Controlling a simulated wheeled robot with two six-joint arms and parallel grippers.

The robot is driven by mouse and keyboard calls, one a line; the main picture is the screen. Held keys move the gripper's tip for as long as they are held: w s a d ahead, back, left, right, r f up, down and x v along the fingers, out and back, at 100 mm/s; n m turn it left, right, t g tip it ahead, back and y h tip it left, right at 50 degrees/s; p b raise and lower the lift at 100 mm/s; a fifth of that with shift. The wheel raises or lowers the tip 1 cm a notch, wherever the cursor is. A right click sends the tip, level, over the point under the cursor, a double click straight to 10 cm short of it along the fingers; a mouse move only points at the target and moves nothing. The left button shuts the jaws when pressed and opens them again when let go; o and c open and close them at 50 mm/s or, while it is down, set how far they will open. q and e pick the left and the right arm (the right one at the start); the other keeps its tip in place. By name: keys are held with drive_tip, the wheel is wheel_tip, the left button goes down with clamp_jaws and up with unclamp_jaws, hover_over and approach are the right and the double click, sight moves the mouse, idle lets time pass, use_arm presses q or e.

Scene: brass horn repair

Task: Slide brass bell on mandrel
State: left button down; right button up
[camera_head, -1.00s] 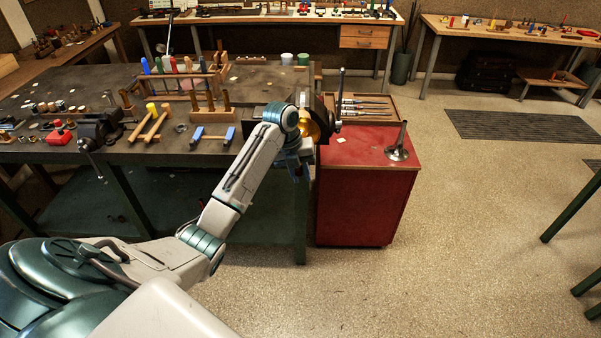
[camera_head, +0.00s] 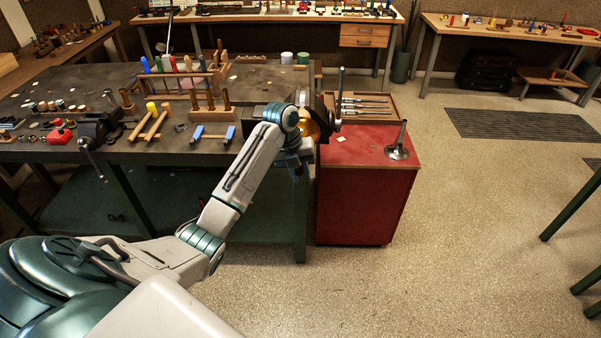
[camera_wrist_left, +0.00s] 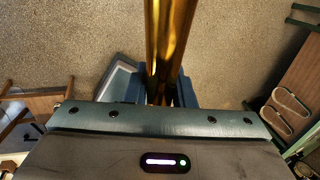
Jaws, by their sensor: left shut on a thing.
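The brass bell (camera_head: 310,128) shows as a gold patch beside my left wrist at the bench's right end, partly hidden by my arm. In the left wrist view the shiny brass bell (camera_wrist_left: 168,40) runs up out of the top of the picture. My left gripper (camera_head: 298,166) is shut on the bell; its blue fingers (camera_wrist_left: 172,92) flank the narrow part. A grey metal mandrel (camera_head: 402,142) stands upright on its round foot on the red cabinet, to the right of and apart from the bell. My right gripper is not in view.
A dark machine with an upright lever (camera_head: 339,95) stands close by my wrist. The bench (camera_head: 90,85) holds a vise (camera_head: 98,130), mallets and a tool rack. Open floor lies right.

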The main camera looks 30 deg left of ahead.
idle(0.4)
use_arm(q)
drive_tip(key=shift+w+a+b, duration=0.45)
drive_tip(key=shift+w+a, duration=0.15)
drive_tip(key=shift+w, duration=0.35)
drive_tip(key=shift+w+a+b, duration=0.45)
drive_tip(key=shift+w+a, duration=0.1)
drive_tip(key=shift+w, duration=0.4)
drive_tip(key=shift+w+a+b, duration=0.45)
drive_tip(key=shift+w+a, duration=0.05)
drive_tip(key=shift+w, duration=0.3)
drive_tip(key=shift+w+a+b, duration=0.45)
drive_tip(key=shift+w, duration=0.35)
drive_tip(key=shift+w+a+b, duration=0.45)
drive_tip(key=shift+w+a, duration=0.05)
drive_tip(key=shift+w, duration=0.3)
drive_tip(key=c, duration=1.1)
unclamp_jaws()
drive_tip(key=shift+c, duration=0.2)
drive_tip(key=shift+r, duration=0.1)
